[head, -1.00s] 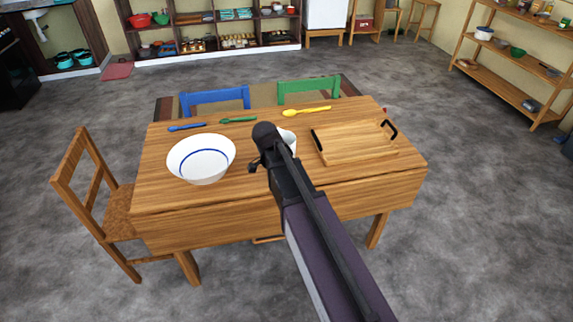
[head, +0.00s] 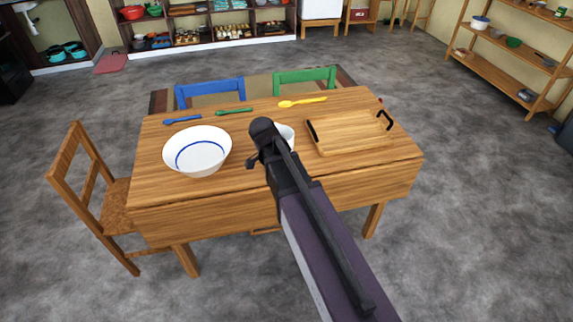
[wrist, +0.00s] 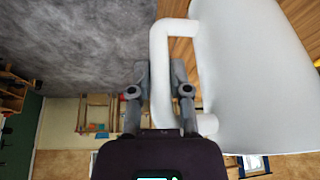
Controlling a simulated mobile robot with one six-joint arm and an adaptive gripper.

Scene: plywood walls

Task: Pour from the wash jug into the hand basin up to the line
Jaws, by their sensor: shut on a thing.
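The hand basin (head: 190,162) is a white bowl with a blue line around its inside, on the left of the table. No liquid can be made out in it. The white wash jug (head: 287,136) shows in the head view only in part, behind my gripper (head: 263,145), right of the basin and apart from it. In the wrist view my gripper (wrist: 160,82) is shut on the handle of the jug (wrist: 255,80), whose body fills the right side. The jug's inside is hidden. I cannot tell whether its base touches the table.
The wooden table (head: 240,180) also bears a wooden tray (head: 350,133) with black handles on the right. A blue spoon (head: 182,120), a green spoon (head: 234,112) and a yellow spoon (head: 302,102) lie along the far edge. Chairs stand at the left and far sides.

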